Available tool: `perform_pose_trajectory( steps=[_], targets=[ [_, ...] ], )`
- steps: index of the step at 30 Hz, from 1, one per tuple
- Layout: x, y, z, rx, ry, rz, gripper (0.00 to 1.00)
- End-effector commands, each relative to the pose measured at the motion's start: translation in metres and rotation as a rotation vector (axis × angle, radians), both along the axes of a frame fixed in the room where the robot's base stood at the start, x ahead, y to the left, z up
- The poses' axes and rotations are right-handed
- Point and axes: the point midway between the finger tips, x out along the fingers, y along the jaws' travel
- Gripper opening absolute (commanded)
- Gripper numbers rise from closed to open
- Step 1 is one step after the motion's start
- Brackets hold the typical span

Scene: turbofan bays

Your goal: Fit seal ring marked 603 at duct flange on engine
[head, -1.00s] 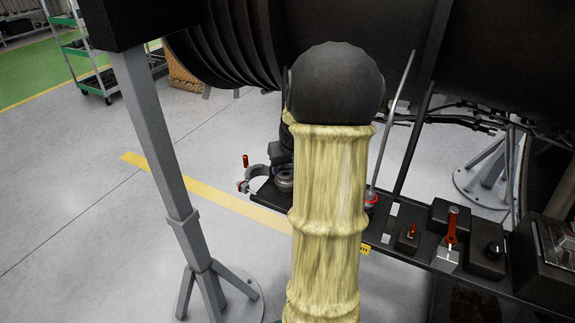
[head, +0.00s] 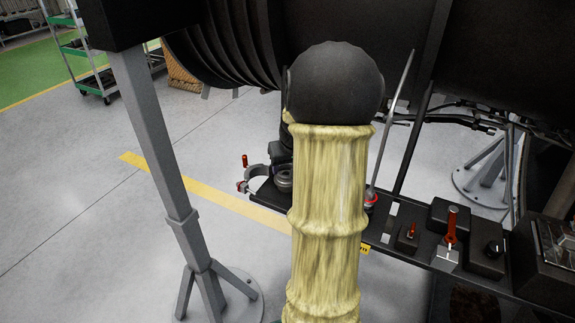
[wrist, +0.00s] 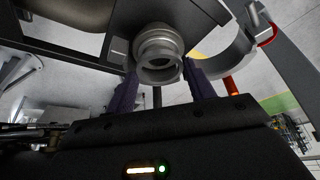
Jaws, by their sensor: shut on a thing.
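In the wrist view, my gripper (wrist: 162,78) has dark purple fingers on either side of a pale grey ring-shaped end (wrist: 160,72), and is shut on it. I take this to be the seal ring; no 603 mark is legible. Directly behind it is a stepped grey round fitting, likely the duct flange (wrist: 157,42); I cannot tell whether the two touch. In the head view, a small grey round fitting (head: 284,180) shows beside my arm. My arm hides the gripper there.
An open curved clamp (head: 257,180) with a red-tipped handle is at the left; it also shows in the wrist view (wrist: 232,58). A black bench (head: 420,250) with a red lever (head: 452,225) is at the right. A grey stand (head: 165,150) rises left.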

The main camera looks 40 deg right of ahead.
Motion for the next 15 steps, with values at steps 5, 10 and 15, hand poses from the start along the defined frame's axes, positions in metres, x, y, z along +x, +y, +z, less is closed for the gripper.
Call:
perform_pose_trajectory(
  steps=[5, 10, 15],
  targets=[
    [0.0007, 0.0010, -0.0001, 0.000, 0.000, 0.002, 0.27],
    [0.0010, 0.0014, -0.0023, 0.000, 0.000, 0.003, 0.27],
    [0.0007, 0.0011, -0.0045, 0.000, 0.000, 0.003, 0.27]
  ],
)
